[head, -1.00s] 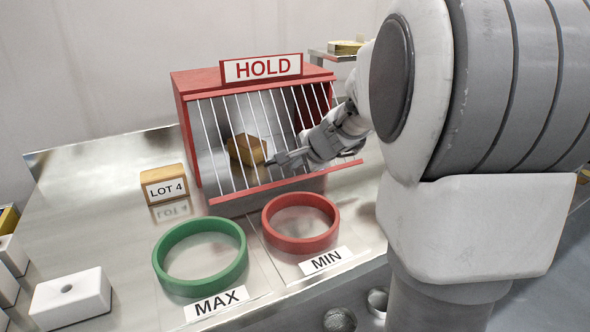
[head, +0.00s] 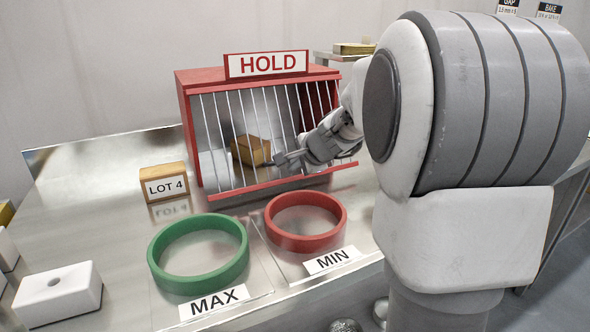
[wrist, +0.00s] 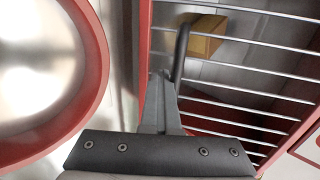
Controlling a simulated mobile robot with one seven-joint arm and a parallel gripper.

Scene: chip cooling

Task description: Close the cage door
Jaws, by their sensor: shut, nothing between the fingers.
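The red cage (head: 184,135) with the HOLD sign stands at the back of the steel counter. Its barred door (head: 233,192) has thin white bars and a red lower rail; it slopes down and outward from the top front edge. The red rail and bars also show in the wrist view (wrist: 235,69). My gripper (head: 283,160) is shut and empty, at the front of the door near the lower rail. In the wrist view my gripper (wrist: 160,85) lies over the rail beside a dark bent bar (wrist: 182,48). I cannot tell whether they touch.
A brown block (head: 250,150) is inside the cage. A green ring (head: 160,270) and a red ring (head: 305,243) lie in front. A LOT 4 block (head: 163,171) stands left of the cage. White blocks (head: 60,292) lie at the front left.

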